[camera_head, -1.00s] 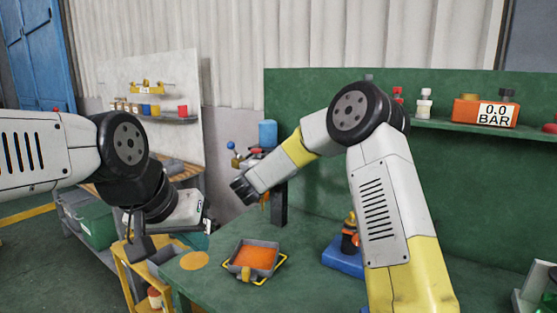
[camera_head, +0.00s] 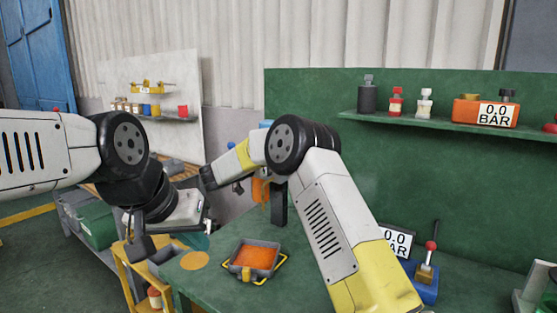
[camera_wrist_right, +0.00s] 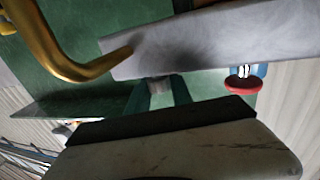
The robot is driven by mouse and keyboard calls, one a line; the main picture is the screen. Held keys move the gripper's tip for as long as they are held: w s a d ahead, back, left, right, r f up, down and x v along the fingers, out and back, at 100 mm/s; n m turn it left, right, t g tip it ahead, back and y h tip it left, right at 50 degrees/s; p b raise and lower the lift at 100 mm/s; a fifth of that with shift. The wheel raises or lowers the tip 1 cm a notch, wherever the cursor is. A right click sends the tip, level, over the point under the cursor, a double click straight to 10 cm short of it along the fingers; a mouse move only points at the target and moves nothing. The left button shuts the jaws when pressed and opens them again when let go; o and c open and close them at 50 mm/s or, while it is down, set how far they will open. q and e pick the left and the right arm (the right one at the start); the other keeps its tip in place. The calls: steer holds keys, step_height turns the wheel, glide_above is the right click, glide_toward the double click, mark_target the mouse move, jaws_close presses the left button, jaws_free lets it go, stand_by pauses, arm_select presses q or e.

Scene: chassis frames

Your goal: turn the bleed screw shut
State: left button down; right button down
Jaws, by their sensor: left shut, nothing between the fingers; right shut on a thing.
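In the right wrist view, my right gripper (camera_wrist_right: 160,92) has its teal fingers shut on a small grey piece (camera_wrist_right: 158,84). It may be the bleed screw, but most of it is hidden. A pale grey bar (camera_wrist_right: 215,38) crosses just beyond the fingers, with a curved brass tube (camera_wrist_right: 68,62) at left and a red ring (camera_wrist_right: 243,84) under a blue part at right. In the head view, the right arm reaches left and its fingertips cannot be made out. My left gripper (camera_head: 196,241) is shut and empty, pointing down left of the grey tray.
The grey tray (camera_head: 233,260) of orange liquid stands on the green bench (camera_head: 210,285). A blue hand pump (camera_head: 428,284) with a red-knobbed lever stands right of my right arm, beside a 0.0 display (camera_head: 398,240). Bottles and an orange 0.0 BAR gauge (camera_head: 470,110) stand on the shelf.

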steer(key=shift+f, duration=0.15)
steer(key=c, duration=1.1)
jaws_free()
steer(key=shift+w, duration=0.1)
steer(key=shift+c, duration=0.2)
steer(key=v, duration=0.7)
steer(key=shift+s+a, duration=0.25)
steer(key=shift+s, duration=0.05)
